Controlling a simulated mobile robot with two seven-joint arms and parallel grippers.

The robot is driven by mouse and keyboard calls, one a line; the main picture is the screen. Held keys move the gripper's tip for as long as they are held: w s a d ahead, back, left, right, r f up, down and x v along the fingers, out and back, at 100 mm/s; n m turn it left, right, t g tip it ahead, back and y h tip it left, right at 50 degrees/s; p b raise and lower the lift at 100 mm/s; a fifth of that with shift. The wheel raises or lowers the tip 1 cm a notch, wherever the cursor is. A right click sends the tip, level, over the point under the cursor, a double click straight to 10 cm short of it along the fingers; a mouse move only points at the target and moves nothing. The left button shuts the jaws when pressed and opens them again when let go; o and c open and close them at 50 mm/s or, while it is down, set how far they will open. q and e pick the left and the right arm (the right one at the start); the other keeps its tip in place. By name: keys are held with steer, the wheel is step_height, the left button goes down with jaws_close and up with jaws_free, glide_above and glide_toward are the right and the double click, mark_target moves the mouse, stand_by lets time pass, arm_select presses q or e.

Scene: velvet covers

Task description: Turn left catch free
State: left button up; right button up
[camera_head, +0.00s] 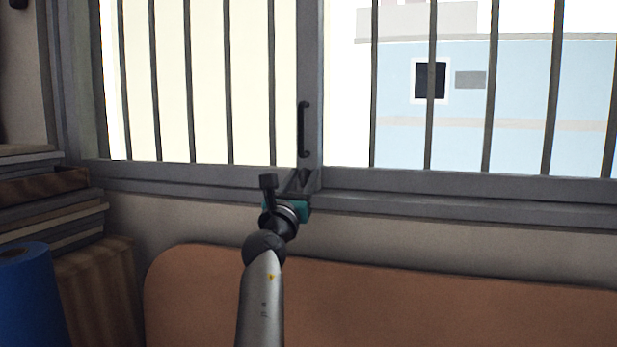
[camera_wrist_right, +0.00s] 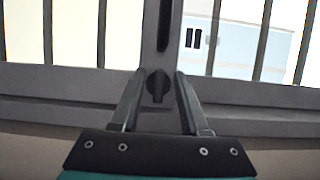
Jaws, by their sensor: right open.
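The catch (camera_wrist_right: 157,86) is a small dark round knob with an upright grip, low on the window's middle upright in the right wrist view. In the head view I cannot make it out behind my gripper. My right gripper (camera_head: 301,180) is at the foot of that upright. In the right wrist view my right gripper (camera_wrist_right: 158,77) is open, with one finger on each side of the catch. I cannot tell whether either finger touches it. My left gripper is not in view.
A dark vertical pull handle (camera_head: 303,130) is just above the catch. Vertical bars (camera_head: 227,80) cross the window. An orange-brown rounded panel (camera_head: 430,305) stands below the sill. Stacked boards (camera_head: 45,212) and a blue roll (camera_head: 30,295) are at the left.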

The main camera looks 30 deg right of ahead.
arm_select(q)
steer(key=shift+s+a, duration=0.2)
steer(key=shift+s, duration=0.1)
arm_select(e)
steer(key=shift+a+r, duration=0.1)
steer(key=shift+c, duration=0.2)
jaws_close()
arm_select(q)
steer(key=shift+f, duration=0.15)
